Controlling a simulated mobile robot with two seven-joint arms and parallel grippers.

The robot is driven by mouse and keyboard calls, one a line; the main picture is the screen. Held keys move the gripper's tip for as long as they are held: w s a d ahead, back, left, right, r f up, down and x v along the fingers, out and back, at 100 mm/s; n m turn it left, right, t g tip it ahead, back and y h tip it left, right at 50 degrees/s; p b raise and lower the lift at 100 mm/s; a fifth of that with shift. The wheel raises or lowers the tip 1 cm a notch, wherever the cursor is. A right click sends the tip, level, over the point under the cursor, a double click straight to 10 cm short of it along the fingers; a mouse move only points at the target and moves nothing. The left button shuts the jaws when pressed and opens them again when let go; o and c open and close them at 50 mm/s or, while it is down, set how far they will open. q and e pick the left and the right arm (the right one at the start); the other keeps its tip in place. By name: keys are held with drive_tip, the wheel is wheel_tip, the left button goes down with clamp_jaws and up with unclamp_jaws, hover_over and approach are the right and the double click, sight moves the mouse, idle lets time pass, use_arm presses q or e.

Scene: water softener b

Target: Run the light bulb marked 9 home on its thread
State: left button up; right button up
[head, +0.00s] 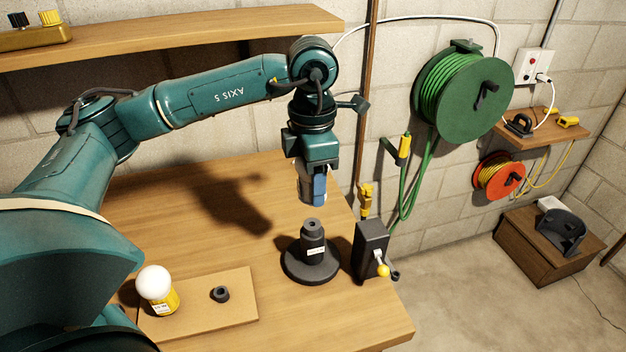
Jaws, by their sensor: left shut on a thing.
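A white round light bulb (155,282) stands globe up at the lower left. The yellow part (164,304) under it carries a small label too small to read. A black stand (313,262) with a round foot and a labelled upright post is on the table. My left gripper (312,200) points down above the post, with a gap between them. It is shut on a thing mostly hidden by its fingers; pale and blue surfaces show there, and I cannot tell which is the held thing. No number 9 is readable. My right gripper is not in view.
A tan board (243,302) bears a small black ring (220,294) near the bulb. A dark box (370,248) with a yellow-knobbed lever stands right of the stand. The wooden table (190,205) is bare at the back. A green cable reel (463,95) hangs on the wall.

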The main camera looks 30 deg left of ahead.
use_arm(q)
drive_tip(key=shift+f, duration=0.1)
drive_tip(key=shift+f+b, duration=0.45)
drive_tip(key=shift+b, duration=0.25)
wheel_tip(320, 180, down, 2)
drive_tip(key=shift+f+b, duration=0.2)
drive_tip(key=shift+b, duration=0.9)
drive_tip(key=shift+f+b, duration=0.45)
drive_tip(key=shift+f, duration=0.1)
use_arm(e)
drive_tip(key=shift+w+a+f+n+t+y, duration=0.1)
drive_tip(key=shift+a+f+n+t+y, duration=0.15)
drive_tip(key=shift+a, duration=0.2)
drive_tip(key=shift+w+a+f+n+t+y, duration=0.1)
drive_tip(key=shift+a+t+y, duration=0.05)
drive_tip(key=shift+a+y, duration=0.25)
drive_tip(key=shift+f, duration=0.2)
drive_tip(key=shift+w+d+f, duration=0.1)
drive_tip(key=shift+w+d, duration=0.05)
